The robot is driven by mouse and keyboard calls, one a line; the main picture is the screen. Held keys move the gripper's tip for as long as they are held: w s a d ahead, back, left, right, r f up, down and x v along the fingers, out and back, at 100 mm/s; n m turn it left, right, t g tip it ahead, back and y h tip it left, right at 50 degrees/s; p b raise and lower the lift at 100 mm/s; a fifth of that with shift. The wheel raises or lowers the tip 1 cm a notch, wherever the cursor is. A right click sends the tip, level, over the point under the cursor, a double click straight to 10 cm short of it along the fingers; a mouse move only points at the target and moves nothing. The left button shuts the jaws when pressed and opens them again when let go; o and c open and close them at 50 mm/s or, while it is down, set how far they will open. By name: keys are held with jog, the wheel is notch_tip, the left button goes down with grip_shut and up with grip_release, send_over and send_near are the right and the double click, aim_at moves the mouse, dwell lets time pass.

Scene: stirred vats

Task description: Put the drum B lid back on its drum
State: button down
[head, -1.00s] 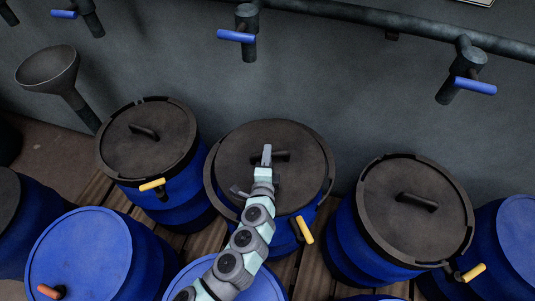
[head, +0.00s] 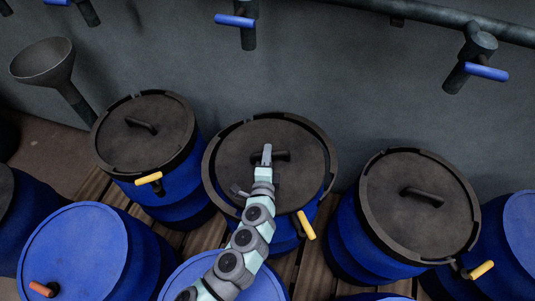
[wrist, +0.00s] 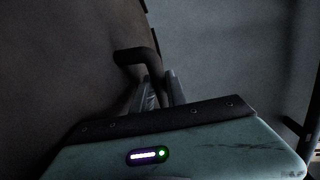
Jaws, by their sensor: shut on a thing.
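The middle dark round lid (head: 235,145) lies over the mouth of the middle blue drum (head: 285,235); no letter shows which drum is B. The drum's dark rim (head: 328,150) shows around the lid. I cannot tell whether the lid is fully seated or slightly raised. My gripper (head: 267,150) is shut on the lid's bar handle (head: 284,156). In the wrist view, my gripper's fingers (wrist: 163,92) are at the bent dark handle (wrist: 135,56), and the lid surface (wrist: 50,70) fills the left. My arm hides the drum's near rim.
Lidded drums stand at left (head: 150,135) and right (head: 420,205), with yellow-handled taps. Blue-topped drums (head: 75,255) stand in front. A wall pipe with blue-handled valves (head: 236,20) runs above, and a funnel (head: 42,62) is at far left. The drums stand on wooden slats (head: 205,237).

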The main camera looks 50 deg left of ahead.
jog(key=shift+f+b, duration=0.35)
jog(key=shift+f, duration=0.05)
jog(key=c, duration=1.3)
grip_release()
jog(key=shift+o, duration=0.2)
